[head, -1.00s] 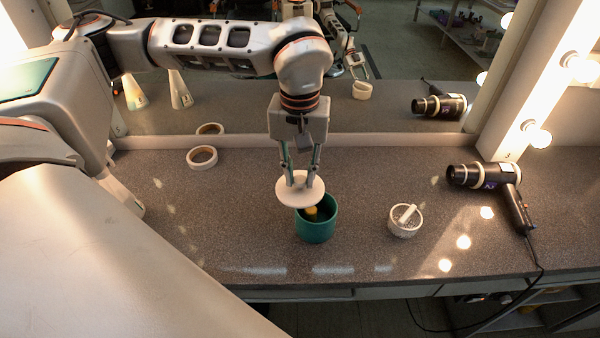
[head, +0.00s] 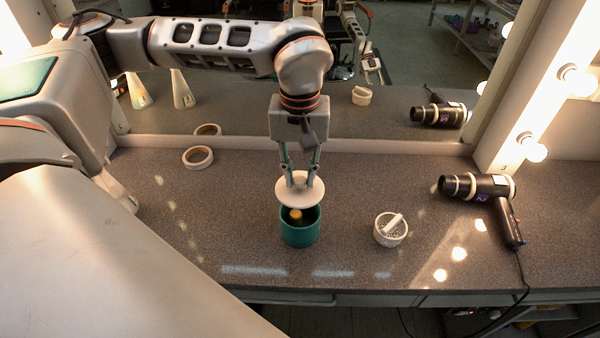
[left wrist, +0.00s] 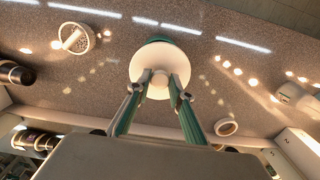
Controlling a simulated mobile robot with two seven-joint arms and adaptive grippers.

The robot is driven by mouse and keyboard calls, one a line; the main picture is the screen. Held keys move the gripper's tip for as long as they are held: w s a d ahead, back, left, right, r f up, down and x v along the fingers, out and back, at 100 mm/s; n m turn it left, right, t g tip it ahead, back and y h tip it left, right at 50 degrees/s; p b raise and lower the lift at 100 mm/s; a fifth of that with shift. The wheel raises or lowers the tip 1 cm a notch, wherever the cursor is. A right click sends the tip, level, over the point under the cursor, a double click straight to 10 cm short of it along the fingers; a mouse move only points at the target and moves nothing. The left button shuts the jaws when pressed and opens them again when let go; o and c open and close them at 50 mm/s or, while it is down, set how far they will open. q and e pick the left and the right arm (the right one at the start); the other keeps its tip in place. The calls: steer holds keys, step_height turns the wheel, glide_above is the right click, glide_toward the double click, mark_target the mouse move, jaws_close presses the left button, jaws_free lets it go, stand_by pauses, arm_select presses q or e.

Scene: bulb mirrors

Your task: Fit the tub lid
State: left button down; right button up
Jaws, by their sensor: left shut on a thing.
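The tub (head: 300,236) is green and round, and stands open and upright on the counter. A yellow thing (head: 295,216) shows inside it. The lid (head: 300,196) is a pale round disc with a raised middle grip. My left gripper (head: 300,183) is shut on that grip and holds the lid roughly level above the tub's far side, apart from the rim as far as I can tell. In the left wrist view the lid (left wrist: 168,60) covers most of the tub (left wrist: 157,40), with only a green edge showing. My right gripper is out of view.
A white mortar with pestle (head: 391,230) stands right of the tub. A hair dryer (head: 480,188) with a cord lies farther right. A pale ring-shaped roll (head: 198,157) lies at the back left. A mirror (head: 230,105) rises behind the counter (head: 200,230); bulbs (head: 531,148) line its right frame.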

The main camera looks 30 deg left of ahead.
mark_target(300, 193)
arm_select(q)
steer(key=shift+f, duration=0.1)
steer(key=shift+f+b, duration=0.55)
steer(key=shift+f, duration=0.3)
step_height(300, 193, down, 2)
steer(key=shift+f+b, duration=0.15)
steer(key=shift+b, duration=0.55)
steer(key=shift+f, duration=0.35)
steer(key=shift+f+b, duration=0.5)
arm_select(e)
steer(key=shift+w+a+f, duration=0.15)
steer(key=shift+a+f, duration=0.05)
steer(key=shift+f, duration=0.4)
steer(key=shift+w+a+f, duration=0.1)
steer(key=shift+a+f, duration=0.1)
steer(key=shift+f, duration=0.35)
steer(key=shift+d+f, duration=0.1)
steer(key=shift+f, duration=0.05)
arm_select(q)
steer(key=shift+f+b, duration=0.4)
steer(key=shift+f, duration=0.45)
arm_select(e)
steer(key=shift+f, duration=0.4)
arm_select(q)
steer(key=c, duration=1.7)
jaws_free()
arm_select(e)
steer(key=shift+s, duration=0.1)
